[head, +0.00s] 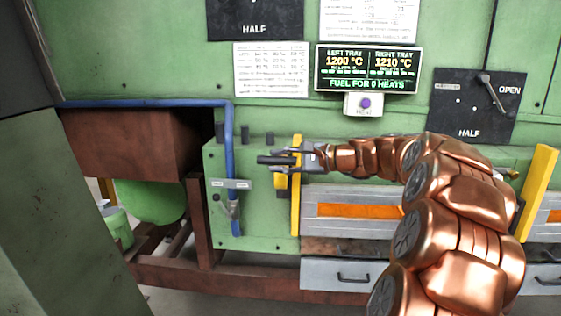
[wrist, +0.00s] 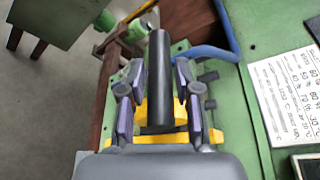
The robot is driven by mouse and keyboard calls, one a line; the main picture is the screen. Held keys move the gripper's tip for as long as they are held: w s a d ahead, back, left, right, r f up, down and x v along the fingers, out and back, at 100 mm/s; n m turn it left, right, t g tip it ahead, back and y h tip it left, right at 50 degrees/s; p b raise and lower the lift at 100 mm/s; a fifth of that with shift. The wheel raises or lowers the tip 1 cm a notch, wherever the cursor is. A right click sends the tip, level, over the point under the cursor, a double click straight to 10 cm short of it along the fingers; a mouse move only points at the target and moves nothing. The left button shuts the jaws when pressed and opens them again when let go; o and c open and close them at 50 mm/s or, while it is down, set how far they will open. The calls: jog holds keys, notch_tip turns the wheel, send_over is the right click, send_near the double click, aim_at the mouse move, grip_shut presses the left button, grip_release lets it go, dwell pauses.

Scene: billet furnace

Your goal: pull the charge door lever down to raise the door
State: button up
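The charge door lever shows as a black round handle (head: 268,160) in the head view, in front of a yellow bracket (head: 281,182). In the wrist view the handle (wrist: 160,62) lies lengthwise between the fingers of my gripper (wrist: 158,82), with the yellow part behind it. My gripper (head: 284,159) is open around the handle; a gap shows at the left finger, and I cannot tell whether the right one touches. A grey furnace front with a glowing orange slot (head: 335,211) stands right of the lever, partly hidden by my arm.
A blue pipe (head: 229,140) with a small valve (head: 229,207) runs down left of the lever. A yellow upright (head: 296,195) stands close by the gripper. A rusty beam frame (head: 205,225) is at the lower left. A lit temperature display (head: 367,69) hangs above.

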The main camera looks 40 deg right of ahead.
grip_shut()
jog(key=shift+f, duration=0.15)
